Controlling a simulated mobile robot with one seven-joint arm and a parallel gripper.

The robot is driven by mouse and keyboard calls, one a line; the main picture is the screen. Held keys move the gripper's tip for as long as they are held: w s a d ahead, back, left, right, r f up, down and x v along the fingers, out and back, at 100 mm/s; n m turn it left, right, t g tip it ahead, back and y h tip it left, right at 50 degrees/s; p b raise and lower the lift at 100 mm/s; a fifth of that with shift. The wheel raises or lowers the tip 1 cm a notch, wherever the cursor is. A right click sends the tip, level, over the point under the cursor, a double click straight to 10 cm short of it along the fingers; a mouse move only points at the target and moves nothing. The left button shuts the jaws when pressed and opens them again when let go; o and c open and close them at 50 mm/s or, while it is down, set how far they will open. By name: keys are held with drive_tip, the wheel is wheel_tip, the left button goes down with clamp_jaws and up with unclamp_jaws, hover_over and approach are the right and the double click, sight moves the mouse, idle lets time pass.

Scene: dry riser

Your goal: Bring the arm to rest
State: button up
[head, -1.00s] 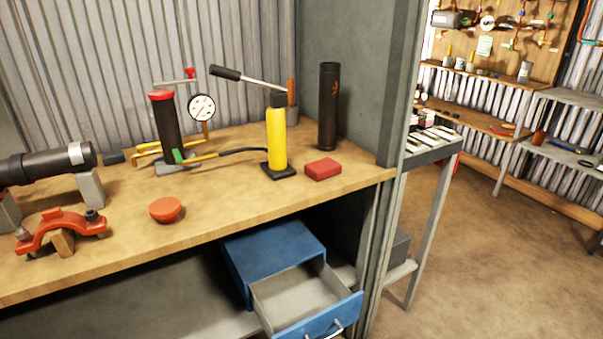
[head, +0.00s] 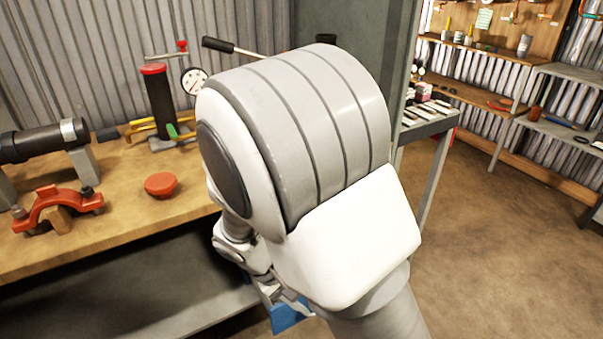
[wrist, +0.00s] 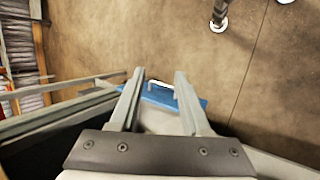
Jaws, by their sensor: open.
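My gripper (wrist: 160,80) is open in the wrist view, its two fingers apart with nothing held between them. Beyond the fingers is the blue drawer front (wrist: 200,102) with its pale handle; whether they touch it I cannot tell. Part of the drawer's pale inside shows between the fingers. In the head view my arm fills the middle and is bent down in front of the bench. Only a small blue piece of the drawer unit (head: 290,322) shows below it. The gripper's fingertips are not clear there.
The wooden bench (head: 120,228) holds a red clamp (head: 58,208), red cap (head: 160,184), black pipe (head: 40,143) and gauge (head: 193,80). My arm hides the bench's right part. A grey side table (head: 425,125) stands right of the post. Floor at right (head: 490,240) is clear.

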drive_tip(key=s+d+r+m+t+y, duration=0.2)
drive_tip(key=s+d+r, duration=0.15)
drive_tip(key=r, duration=0.45)
drive_tip(key=s+d+r+m+t+y, duration=0.1)
drive_tip(key=s+d+r+m+y, duration=0.15)
drive_tip(key=d+r, duration=0.4)
drive_tip(key=s+d+r+m+t+y, duration=0.2)
drive_tip(key=s+d+r, duration=0.15)
drive_tip(key=r, duration=0.55)
wheel_tip(320, 180, up, 20)
drive_tip(key=a+p, duration=0.1)
drive_tip(key=p, duration=1.9)
drive_tip(key=shift+s+p, duration=0.35)
drive_tip(key=shift+p, duration=0.05)
